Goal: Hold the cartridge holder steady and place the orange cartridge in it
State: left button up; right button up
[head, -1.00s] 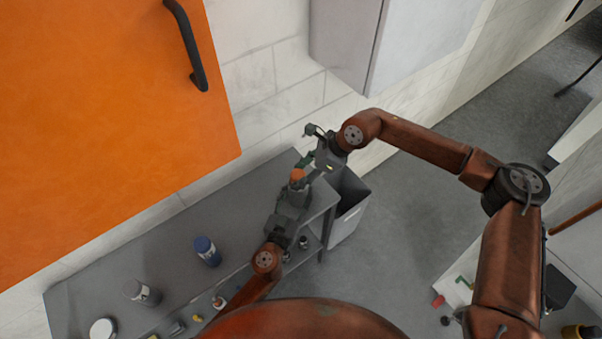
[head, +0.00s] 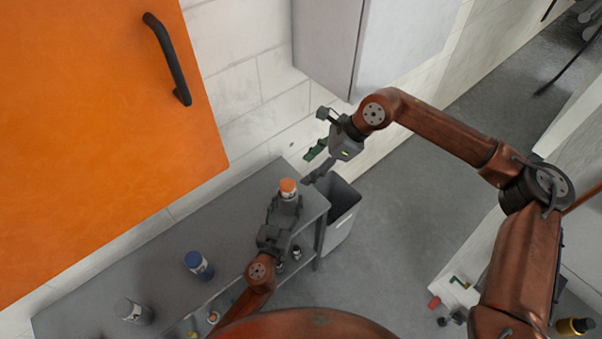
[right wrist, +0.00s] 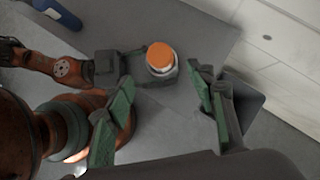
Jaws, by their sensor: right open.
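The orange cartridge (head: 288,185) shows as an orange disc above a pale, upright round body, which I take as the cartridge holder (head: 289,194). In the right wrist view the orange cartridge (right wrist: 160,55) has the pale rim of the holder (right wrist: 168,73) around it; how deep it sits is hidden. My left gripper (head: 286,198) has its fingers around the holder at the right end of the bench. My right gripper (head: 306,169) is open and empty, above and to the right of the cartridge. Its green-padded fingers are apart in the wrist view.
The grey bench (head: 165,262) bears a blue-topped container (head: 199,265) and a pale container (head: 132,311) at left. A grey bin (head: 341,212) stands past its right end. An orange cabinet door (head: 85,130) and a grey wall cabinet (head: 370,45) hang above.

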dwell(0.3)
pick_arm(q)
jog(key=o, duration=1.4)
jog(key=v, duration=1.2)
